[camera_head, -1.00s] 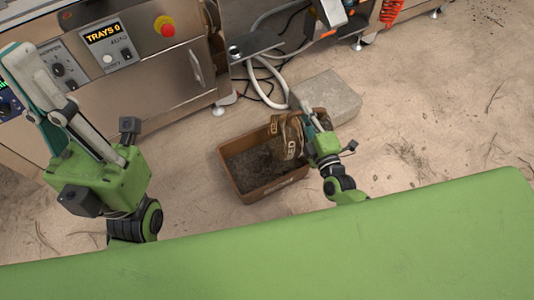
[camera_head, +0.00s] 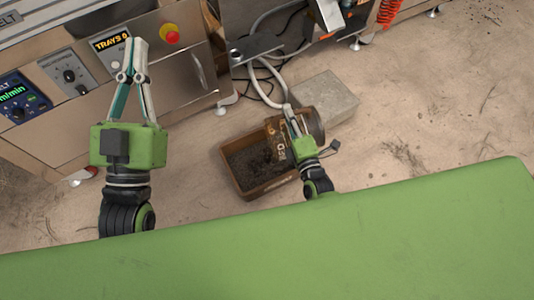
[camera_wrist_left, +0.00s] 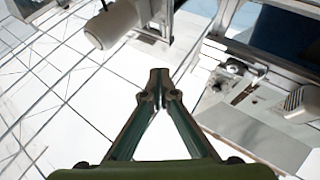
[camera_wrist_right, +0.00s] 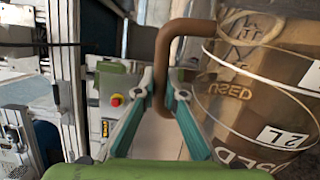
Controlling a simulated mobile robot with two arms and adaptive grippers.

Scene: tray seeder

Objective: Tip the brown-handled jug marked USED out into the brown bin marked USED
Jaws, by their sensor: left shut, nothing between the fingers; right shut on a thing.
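The jug marked USED (camera_head: 313,122) is brown and see-through. It hangs tilted over the right part of the brown bin (camera_head: 232,180); I cannot tell whether anything is leaving its mouth. My right gripper (camera_head: 289,110) is shut on its brown handle, which shows between the fingers in the right wrist view (camera_wrist_right: 166,62). There the jug body (camera_wrist_right: 235,95) bears USED and 2L labels. Dark loose soil (camera_head: 250,162) lies in the bin. My left gripper (camera_head: 136,48) is shut and empty, in front of the machine panel; its closed tips show in the left wrist view (camera_wrist_left: 158,76).
A grey block (camera_head: 328,97) stands on the floor behind the jug. A steel machine with a TRAYS display (camera_head: 110,40) and a red stop button (camera_head: 170,33) is at the back left. Hoses (camera_head: 262,75) hang behind the bin. Floor at the right is mostly clear.

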